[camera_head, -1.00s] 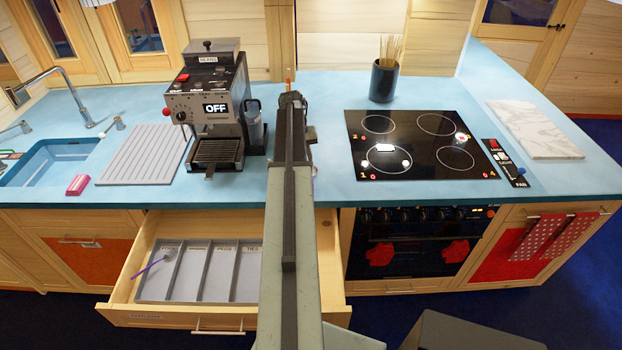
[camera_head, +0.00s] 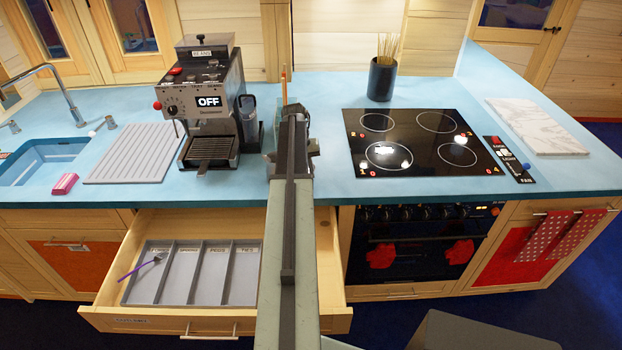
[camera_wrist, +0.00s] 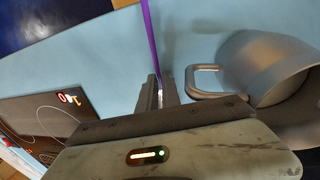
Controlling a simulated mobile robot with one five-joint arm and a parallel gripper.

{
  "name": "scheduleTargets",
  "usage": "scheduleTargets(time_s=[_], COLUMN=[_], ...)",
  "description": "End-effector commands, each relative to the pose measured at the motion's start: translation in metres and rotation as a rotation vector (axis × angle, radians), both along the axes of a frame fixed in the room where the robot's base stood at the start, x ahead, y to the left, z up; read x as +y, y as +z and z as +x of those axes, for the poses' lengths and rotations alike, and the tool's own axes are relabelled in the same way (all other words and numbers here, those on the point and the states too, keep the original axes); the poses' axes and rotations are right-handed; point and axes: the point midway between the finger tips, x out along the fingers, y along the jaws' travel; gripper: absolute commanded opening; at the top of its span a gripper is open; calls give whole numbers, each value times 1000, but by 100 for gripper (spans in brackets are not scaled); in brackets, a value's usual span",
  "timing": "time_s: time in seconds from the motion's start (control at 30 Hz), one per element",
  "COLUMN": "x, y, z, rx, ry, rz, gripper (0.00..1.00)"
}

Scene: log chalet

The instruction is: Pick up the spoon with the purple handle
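In the wrist view a thin purple handle (camera_wrist: 150,35) runs from the top edge down to my gripper (camera_wrist: 158,78). The two dark fingers stand close on either side of its lower end, and a pale part shows between them. Whether they press on it is unclear. The far end of the handle is out of view and the spoon's bowl cannot be made out. In the head view my arm hides the gripper's end over the blue counter. Another purple-handled utensil (camera_head: 136,268), apparently a fork, lies slanted in the left compartment of the open drawer's tray.
A metal jug (camera_wrist: 265,65) stands close to the right of my gripper. The coffee machine (camera_head: 205,105) is left of my arm; the cooktop (camera_head: 440,150) is right. The open drawer (camera_head: 205,322) juts out below the counter. A ridged drying mat (camera_head: 135,153) lies farther left.

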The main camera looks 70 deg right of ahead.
Motion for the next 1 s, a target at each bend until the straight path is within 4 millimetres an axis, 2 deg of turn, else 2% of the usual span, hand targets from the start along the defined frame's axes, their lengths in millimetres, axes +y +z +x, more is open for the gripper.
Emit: scheduleTargets(time_s=[0.37, 0.57, 0.7, 0.77, 1.0], x=[0, 0, 0, 18, 74], y=[3, 23, 46, 39, 43], z=[-1, -1, -1, -4, -11], rx=[0, 0, 0, 0, 0], ry=[-1, -1, -1, -1, -1], rz=[0, 0, 0, 0, 0], gripper=[0, 0, 0, 0, 0])
